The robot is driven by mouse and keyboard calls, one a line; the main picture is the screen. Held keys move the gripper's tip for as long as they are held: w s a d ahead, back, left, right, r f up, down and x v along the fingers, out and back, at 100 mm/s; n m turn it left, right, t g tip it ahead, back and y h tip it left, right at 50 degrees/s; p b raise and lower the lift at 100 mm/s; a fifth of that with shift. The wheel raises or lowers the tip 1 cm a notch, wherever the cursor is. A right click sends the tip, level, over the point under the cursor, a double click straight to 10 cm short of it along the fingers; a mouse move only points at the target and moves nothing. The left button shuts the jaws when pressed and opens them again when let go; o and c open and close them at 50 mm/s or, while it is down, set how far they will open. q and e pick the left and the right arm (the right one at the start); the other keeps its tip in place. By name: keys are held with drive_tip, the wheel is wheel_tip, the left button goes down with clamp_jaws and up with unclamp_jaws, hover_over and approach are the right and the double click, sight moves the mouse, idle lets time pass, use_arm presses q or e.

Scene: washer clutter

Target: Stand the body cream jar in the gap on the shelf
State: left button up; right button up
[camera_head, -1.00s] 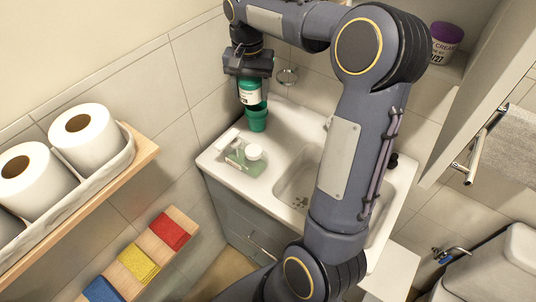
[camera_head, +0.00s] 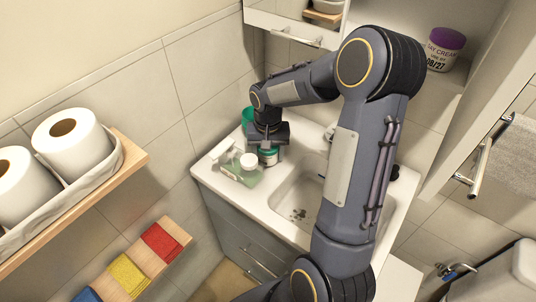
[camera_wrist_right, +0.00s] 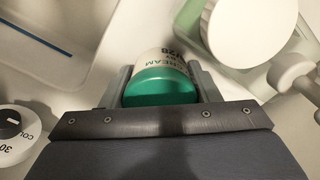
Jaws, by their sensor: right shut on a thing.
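My right gripper (camera_head: 268,150) is shut on a jar with a green lid (camera_head: 268,157) and a white label, low over the washstand beside the sink basin. In the right wrist view the jar (camera_wrist_right: 160,85) sits between the two fingers, its label partly readable as "CREAM" and "/28". I cannot tell whether its base touches the counter. Another jar (camera_head: 443,50), with a purple lid and a label reading "CREAM" and "08/27", stands on the shelf (camera_head: 448,83) in the upper right recess. My arm hides part of that shelf. My left gripper is not in view.
The basin (camera_head: 300,190) is to the right. A cabinet wall (camera_head: 478,110) and towel rail (camera_head: 481,165) flank the shelf.

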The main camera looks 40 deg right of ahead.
drive_tip(key=shift+f, duration=0.55)
drive_tip(key=shift+f, duration=0.1)
drive_tip(key=o, duration=0.8)
drive_tip(key=shift+c, duration=0.2)
